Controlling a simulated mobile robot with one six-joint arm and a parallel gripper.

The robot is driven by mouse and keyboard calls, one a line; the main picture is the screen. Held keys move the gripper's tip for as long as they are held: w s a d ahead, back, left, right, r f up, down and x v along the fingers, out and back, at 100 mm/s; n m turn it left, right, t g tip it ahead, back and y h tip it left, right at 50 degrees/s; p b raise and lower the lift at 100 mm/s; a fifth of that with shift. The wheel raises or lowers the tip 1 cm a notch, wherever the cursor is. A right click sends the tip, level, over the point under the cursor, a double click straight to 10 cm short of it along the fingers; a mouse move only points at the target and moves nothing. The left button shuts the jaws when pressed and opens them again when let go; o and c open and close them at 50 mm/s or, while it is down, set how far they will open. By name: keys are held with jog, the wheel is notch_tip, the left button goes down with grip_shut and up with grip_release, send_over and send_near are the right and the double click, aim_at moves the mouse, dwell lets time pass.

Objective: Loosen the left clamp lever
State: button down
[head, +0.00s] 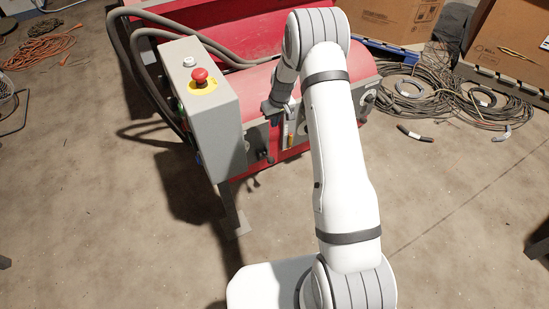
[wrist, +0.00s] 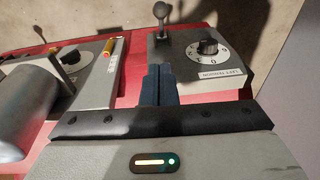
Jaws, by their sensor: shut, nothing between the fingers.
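A clamp lever (wrist: 160,22) with a dark ball knob stands upright at the top of the wrist view. It is on a grey plate with a black dial (wrist: 208,46) and a label that seems to read LEFT TENSION. My gripper (wrist: 159,72) is shut and empty. In the wrist view its fingertips lie just short of the lever's base, and I cannot tell whether they touch it. In the head view my gripper (head: 270,110) is over the front of the red machine (head: 245,93), right of the grey control box, and the lever cannot be made out clearly.
The grey control box (head: 217,125) with a red stop button (head: 199,75) stands close left of my gripper. A second lever (wrist: 40,33), an orange-yellow cylinder (wrist: 109,48) and a grey roller (wrist: 25,103) are left in the wrist view. Cable coils (head: 480,97) lie on the floor.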

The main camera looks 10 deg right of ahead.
jog(key=f, duration=0.4)
jog(key=shift+w+f, duration=0.25)
jog(key=shift+w, duration=0.15)
jog(key=shift+f, duration=0.1)
jog(key=b, duration=0.4)
send_near(267, 157)
jog(key=f, duration=0.2)
jog(key=shift+d+f, duration=0.3)
jog(key=shift+d, duration=0.1)
jog(key=shift+s+f+b, duration=0.25)
jog(key=shift+f+b, duration=0.1)
jog(key=shift+f, duration=0.15)
